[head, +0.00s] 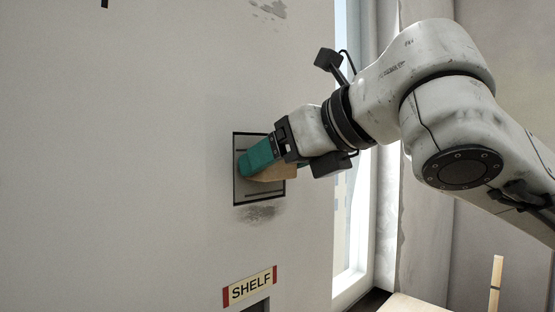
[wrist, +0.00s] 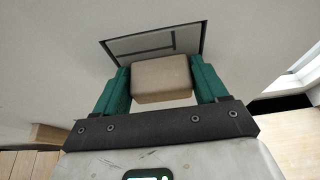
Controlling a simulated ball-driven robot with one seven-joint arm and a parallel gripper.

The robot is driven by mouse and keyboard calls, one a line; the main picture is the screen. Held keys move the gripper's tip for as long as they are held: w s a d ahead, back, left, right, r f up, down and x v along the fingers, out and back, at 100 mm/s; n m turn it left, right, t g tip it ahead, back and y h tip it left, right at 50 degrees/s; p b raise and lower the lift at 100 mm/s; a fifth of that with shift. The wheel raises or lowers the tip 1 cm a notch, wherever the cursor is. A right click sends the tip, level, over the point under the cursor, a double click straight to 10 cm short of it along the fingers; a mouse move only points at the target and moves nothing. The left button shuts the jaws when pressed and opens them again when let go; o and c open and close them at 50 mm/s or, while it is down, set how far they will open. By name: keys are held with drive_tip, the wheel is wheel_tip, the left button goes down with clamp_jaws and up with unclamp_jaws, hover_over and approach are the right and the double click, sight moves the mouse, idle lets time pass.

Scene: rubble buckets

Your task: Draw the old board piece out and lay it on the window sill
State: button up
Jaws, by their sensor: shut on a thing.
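The tan board piece (head: 272,174) is held between the green fingers of my gripper (head: 257,162), in front of a dark-framed grey square (head: 239,188) in the pale wall. In the wrist view the piece (wrist: 162,80) shows as a blunt tan block with a green finger on each side. My gripper (wrist: 163,72) is shut on it. The piece's far end is hidden, so I cannot tell whether it is still inside the framed square (wrist: 150,42). The tall window (head: 350,210) is right of the square; its sill is not clearly seen.
A SHELF sign (head: 250,287) is on the wall below, with a dark opening (head: 258,306) under it. A pale wooden surface (head: 412,304) and an upright wooden stick (head: 496,283) are at the lower right. Wooden boards (wrist: 25,163) show lower left in the wrist view.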

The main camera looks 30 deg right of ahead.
sight(282, 166)
drive_tip(key=shift+c, duration=1.3)
drive_tip(key=shift+s+d, duration=0.15)
drive_tip(key=shift+s, duration=0.3)
drive_tip(key=shift+s+d, duration=0.1)
drive_tip(key=shift+s, duration=0.25)
drive_tip(key=shift+s+d+p, duration=0.2)
drive_tip(key=shift+s+p, duration=0.25)
drive_tip(key=shift+s, duration=0.25)
drive_tip(key=shift+s+d, duration=0.2)
drive_tip(key=shift+s, duration=0.4)
